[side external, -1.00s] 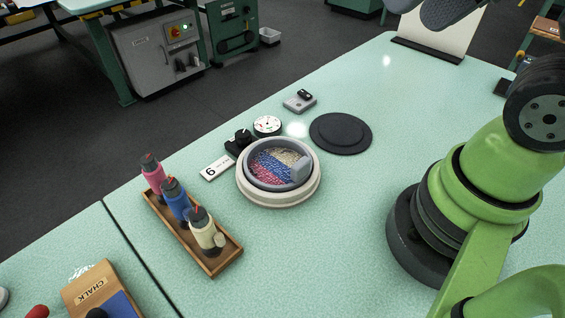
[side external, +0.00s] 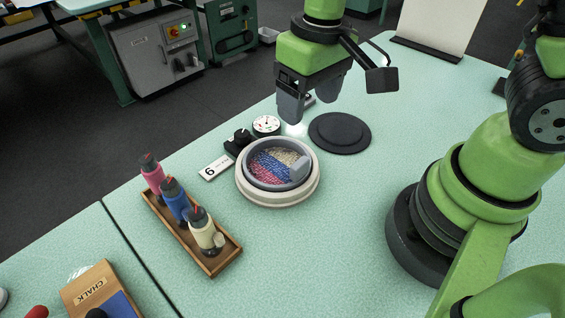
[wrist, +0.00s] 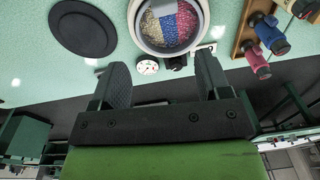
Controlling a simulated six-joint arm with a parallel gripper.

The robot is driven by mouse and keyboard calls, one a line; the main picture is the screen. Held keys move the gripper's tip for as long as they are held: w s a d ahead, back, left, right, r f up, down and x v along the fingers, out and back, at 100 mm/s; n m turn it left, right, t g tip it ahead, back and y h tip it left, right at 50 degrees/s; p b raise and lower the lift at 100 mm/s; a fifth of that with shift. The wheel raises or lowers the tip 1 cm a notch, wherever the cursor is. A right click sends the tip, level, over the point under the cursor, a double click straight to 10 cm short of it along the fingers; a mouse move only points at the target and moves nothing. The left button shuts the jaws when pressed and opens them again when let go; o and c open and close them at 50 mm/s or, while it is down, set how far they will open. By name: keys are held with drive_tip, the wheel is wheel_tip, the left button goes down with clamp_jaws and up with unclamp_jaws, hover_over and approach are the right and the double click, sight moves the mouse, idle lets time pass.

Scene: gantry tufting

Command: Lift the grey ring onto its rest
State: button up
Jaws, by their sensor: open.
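The grey ring (side external: 252,178) sits in a cream round base (side external: 264,199) on the pale green table. Tan, blue and red tufts fill it, and a grey block (side external: 300,168) stands at its right side. In the wrist view the ring (wrist: 203,41) is at the top, beyond my fingers. A dark flat disc with a raised centre (side external: 340,131), possibly the rest, lies bare behind and right of the ring. My gripper (side external: 307,108) is open and empty, pointing down above the table behind the ring, apart from both. It also shows in the wrist view (wrist: 161,82).
A white dial gauge (side external: 266,125), a black device (side external: 239,141) and a card marked 6 (side external: 217,168) lie close behind and left of the ring. A wooden tray (side external: 222,262) holds pink, blue and cream bottles at left. The table in front of the disc is clear.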

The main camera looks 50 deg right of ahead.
hover_over(301, 162)
drive_tip(key=shift+n+g, duration=0.3)
drive_tip(key=shift+g, duration=0.1)
drive_tip(key=f, duration=0.7)
drive_tip(key=shift+w+d, duration=0.2)
drive_tip(key=shift+d, duration=0.05)
drive_tip(key=shift+s+a+f, duration=0.1)
drive_tip(key=shift+a+f, duration=0.05)
drive_tip(key=shift+f, duration=1.3)
drive_tip(key=shift+s+a+f, duration=0.1)
drive_tip(key=shift+a+f, duration=0.05)
drive_tip(key=shift+f, duration=1.3)
drive_tip(key=shift+c, duration=0.2)
drive_tip(key=c, duration=0.9)
